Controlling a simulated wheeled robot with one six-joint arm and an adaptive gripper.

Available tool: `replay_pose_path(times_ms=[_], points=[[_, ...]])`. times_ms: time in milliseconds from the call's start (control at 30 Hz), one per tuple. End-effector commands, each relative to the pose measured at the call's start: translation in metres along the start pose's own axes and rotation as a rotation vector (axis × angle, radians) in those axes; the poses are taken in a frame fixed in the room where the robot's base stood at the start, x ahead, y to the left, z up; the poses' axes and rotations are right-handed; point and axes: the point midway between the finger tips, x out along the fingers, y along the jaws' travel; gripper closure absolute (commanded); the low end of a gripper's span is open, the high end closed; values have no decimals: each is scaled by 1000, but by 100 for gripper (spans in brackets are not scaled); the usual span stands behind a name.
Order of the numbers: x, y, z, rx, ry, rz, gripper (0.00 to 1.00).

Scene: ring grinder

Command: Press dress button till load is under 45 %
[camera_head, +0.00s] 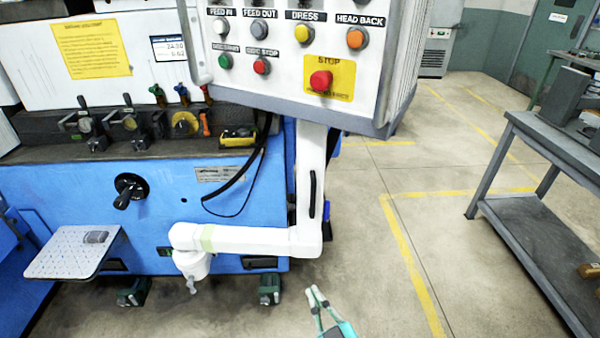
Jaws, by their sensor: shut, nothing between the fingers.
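The yellow dress button (302,33) is on the white control panel (230,85) at the top of the view, under a DRESS label (306,15). Beside it are the white feed in button (220,26), the grey feed out button (259,29) and the orange head back button (357,38). The panel's upper part is cut off, and I see no load readout. My gripper (316,291) is at the bottom middle, shut and empty, well below the panel and apart from the dress button.
A red stop button (321,81) on a yellow plate sits below the dress button. Smaller green (225,62) and red (262,67) buttons are left of it. A white jointed tube (260,240) runs below the panel. A grey workbench (540,150) stands right; open floor lies between.

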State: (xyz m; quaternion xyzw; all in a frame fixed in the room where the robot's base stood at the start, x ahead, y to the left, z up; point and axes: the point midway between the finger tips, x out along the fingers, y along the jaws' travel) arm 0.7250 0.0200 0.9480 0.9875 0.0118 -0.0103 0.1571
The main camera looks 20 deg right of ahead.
Motion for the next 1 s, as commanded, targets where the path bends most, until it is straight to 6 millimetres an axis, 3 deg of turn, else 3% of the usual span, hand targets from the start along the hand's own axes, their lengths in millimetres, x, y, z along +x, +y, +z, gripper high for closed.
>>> replay_pose_path(times_ms=[100, 500, 1000], points=[[27, 5, -22, -25, 27, 14, 100], [100, 24, -101, -94, 90, 65, 100], [164, 57, -225, -157, 161, 147, 100]])
